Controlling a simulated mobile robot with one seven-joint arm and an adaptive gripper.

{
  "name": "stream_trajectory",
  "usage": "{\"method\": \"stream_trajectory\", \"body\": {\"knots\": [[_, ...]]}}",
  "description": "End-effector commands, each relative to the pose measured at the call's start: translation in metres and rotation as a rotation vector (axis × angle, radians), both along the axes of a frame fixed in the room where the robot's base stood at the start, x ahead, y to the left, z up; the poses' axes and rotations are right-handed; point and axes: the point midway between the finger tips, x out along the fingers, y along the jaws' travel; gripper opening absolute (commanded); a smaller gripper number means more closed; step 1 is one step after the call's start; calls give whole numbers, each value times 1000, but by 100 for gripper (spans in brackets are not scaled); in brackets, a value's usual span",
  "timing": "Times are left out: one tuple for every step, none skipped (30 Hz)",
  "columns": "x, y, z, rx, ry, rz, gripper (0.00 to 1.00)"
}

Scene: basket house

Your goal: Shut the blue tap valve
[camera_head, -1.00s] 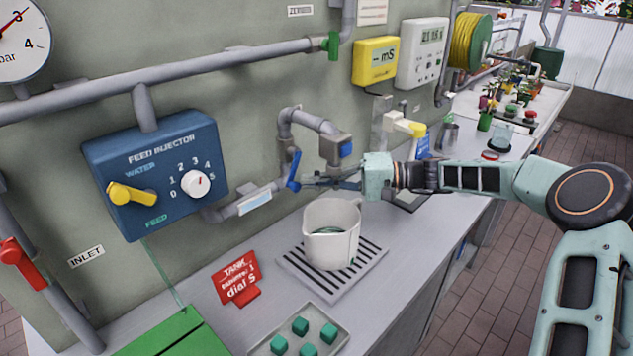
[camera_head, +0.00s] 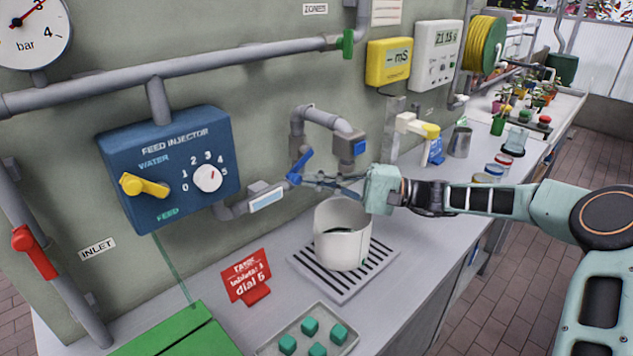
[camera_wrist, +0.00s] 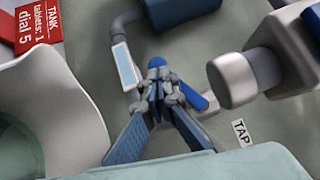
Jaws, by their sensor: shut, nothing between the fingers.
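The blue tap valve (camera_head: 300,164) is a lever on the grey tap pipe beside the feed injector. It is tilted, its upper end leaning right. My gripper (camera_head: 299,181) is shut and empty, with its fingertips at the lever's lower end, seemingly touching it. In the wrist view, blue parts of the valve (camera_wrist: 196,100) show beyond and beside the closed fingers (camera_wrist: 157,88), which partly hide it. The tap spout (camera_head: 347,146), with a blue square on it, hangs above the white jug (camera_head: 342,250). I cannot make out water flowing.
The jug stands on a slatted drip tray (camera_head: 318,279) just below my gripper. The feed injector (camera_head: 165,200) with its yellow lever is left on the wall. A red sign (camera_head: 246,276) and a tray of green cubes (camera_head: 347,343) are in front. Bottles and cups stand further right.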

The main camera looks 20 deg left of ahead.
Motion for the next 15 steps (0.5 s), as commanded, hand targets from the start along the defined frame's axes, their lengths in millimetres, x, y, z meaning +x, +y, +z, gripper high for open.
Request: {"method": "stream_trajectory", "body": {"knots": [[-3, 2, 1, 1, 0, 6, 0], [-3, 2, 1, 1, 0, 6, 0], [-3, 3, 1, 1, 1, 6, 0], [-3, 3, 1, 2, 3, 6, 0], [-4, 3, 1, 6, 7, 7, 0], [-4, 3, 1, 8, 12, 7, 0], [-4, 3, 2, 9, 15, 7, 0], [-4, 3, 2, 11, 18, 7, 0], [-4, 3, 2, 12, 20, 7, 0], [-4, 4, 2, 14, 22, 7, 0], [-4, 4, 2, 15, 23, 7, 0], [-4, 4, 2, 15, 26, 7, 0], [-5, 4, 2, 16, 27, 7, 0], [-5, 4, 2, 17, 28, 7, 0], [-5, 4, 2, 18, 29, 7, 0]]}}
